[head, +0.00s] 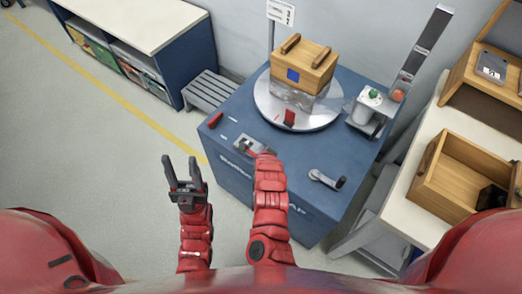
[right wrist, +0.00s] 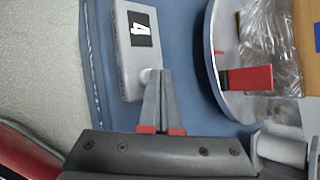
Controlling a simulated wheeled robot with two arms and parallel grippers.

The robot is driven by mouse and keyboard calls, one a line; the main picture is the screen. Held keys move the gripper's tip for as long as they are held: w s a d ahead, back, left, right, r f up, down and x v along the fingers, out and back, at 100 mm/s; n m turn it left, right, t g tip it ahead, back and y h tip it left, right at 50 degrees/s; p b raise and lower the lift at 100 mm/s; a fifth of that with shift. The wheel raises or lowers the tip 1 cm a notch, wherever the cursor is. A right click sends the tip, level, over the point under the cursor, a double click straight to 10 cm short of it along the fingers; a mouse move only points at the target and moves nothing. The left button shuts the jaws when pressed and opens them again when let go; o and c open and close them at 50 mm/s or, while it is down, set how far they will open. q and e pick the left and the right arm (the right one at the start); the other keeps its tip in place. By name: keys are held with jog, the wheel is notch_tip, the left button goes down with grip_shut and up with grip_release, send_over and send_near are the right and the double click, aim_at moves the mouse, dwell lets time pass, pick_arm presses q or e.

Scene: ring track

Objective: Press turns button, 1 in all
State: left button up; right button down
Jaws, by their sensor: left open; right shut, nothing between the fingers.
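A small grey box (head: 243,146) lies flat on the blue cabinet top (head: 330,165), in front of the round turntable. In the right wrist view the grey box (right wrist: 123,68) has a black display (right wrist: 140,28) with a white digit that looks like a 4, turned sideways. A pale round button (right wrist: 148,76) sits at its near end. My right gripper (head: 259,153) is shut and empty, and its fingertips (right wrist: 158,72) are right at the button; I cannot tell if they touch. My left gripper (head: 179,163) is open and empty, left of the cabinet over the floor.
Wooden bins (head: 440,180) are at right.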

jog(key=shift+f, duration=0.15)
dwell(0.5)
jog(key=shift+r, duration=0.95)
jog(key=shift+r+p, duration=1.6)
jog(key=shift+r, duration=0.95)
